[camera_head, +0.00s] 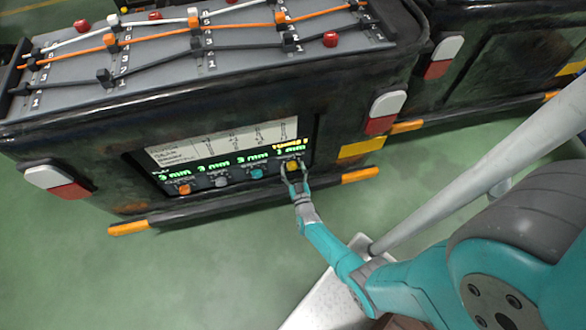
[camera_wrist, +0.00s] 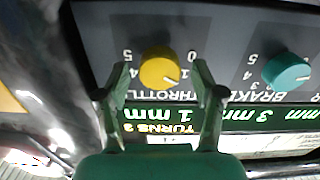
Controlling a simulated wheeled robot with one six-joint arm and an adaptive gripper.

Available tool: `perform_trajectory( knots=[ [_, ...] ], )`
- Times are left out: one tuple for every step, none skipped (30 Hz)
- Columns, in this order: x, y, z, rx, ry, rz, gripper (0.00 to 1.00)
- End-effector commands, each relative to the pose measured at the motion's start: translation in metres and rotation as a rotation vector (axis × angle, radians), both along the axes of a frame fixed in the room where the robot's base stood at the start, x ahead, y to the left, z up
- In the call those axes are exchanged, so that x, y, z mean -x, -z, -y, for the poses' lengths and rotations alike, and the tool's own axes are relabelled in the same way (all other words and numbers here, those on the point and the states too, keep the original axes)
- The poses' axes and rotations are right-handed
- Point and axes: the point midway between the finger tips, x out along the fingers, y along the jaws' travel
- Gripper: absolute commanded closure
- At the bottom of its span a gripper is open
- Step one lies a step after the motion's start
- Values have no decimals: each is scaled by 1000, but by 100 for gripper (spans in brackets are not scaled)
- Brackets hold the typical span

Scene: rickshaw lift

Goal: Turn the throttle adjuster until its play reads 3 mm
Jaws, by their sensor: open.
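The throttle adjuster is a yellow knob (camera_head: 292,165) at the right end of a row of knobs on the dark panel. In the wrist view the yellow knob (camera_wrist: 159,67) is above the upside-down word THROTTLE, with a scale of numbers around it. The green throttle readout (camera_wrist: 160,114) shows 1 mm, with TURNS 2 in yellow beside it. My gripper (camera_head: 296,181) is at this knob. In the wrist view my gripper (camera_wrist: 160,78) is open, one finger on each side of the knob, with gaps visible.
A teal brake knob (camera_wrist: 287,68) with a 3 mm readout is to the right. In the head view, orange (camera_head: 184,188), grey (camera_head: 221,181) and teal (camera_head: 257,173) knobs line the panel. Cables (camera_head: 190,32) run across the box top. Green floor lies in front.

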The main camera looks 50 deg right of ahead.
Motion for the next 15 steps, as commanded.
perform_trajectory(
  knots=[
    [-1, 0, 1, 0, 0, -1, 32],
    [-1, 1, 1, 0, 0, -1, 32],
    [-2, 1, 1, 0, 0, -2, 32],
    [-2, 1, 1, 0, 0, -2, 32],
    [-2, 1, 1, 0, 0, -2, 32],
    [-2, 1, 1, 0, 0, -1, 32],
    [-2, 1, 1, 0, 0, -1, 32],
    [-2, 1, 1, 0, 0, -1, 32],
    [-2, 0, 1, 0, 0, -1, 32],
    [-2, 0, 1, 0, 0, -1, 35],
    [-2, 0, 1, -1, 0, -1, 42],
    [-2, 0, 1, -1, 0, -1, 52],
    [-2, 0, 1, -1, 0, -1, 60],
    [-2, 0, 1, -1, 0, -1, 67],
    [-2, 0, 1, -1, 0, -1, 77]
  ],
)
